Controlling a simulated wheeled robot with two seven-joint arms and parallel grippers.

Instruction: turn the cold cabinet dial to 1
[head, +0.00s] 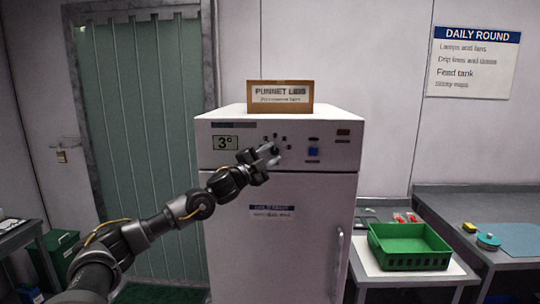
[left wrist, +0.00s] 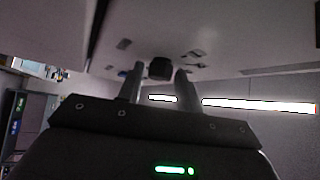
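The white cold cabinet (head: 225,180) has a display reading 3° at the upper left of its front. The dark dial (head: 275,148) sits right of the display under an arc of small marks, partly hidden by my left gripper (head: 270,156). In the left wrist view the dial (left wrist: 160,68) shows as a dark knob between the tips of my left gripper (left wrist: 160,82). The two fingers are apart, with a small gap beside the knob; I cannot tell whether either touches it. The dial's pointer is not readable. My right gripper is not in view.
A blue switch (head: 313,151) sits right of the dial. A cardboard box (head: 280,97) labelled punnet lids stands on the cabinet. The cabinet's vertical handle (head: 339,250) is at its lower right. A green crate (head: 410,262) stands on a side table.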

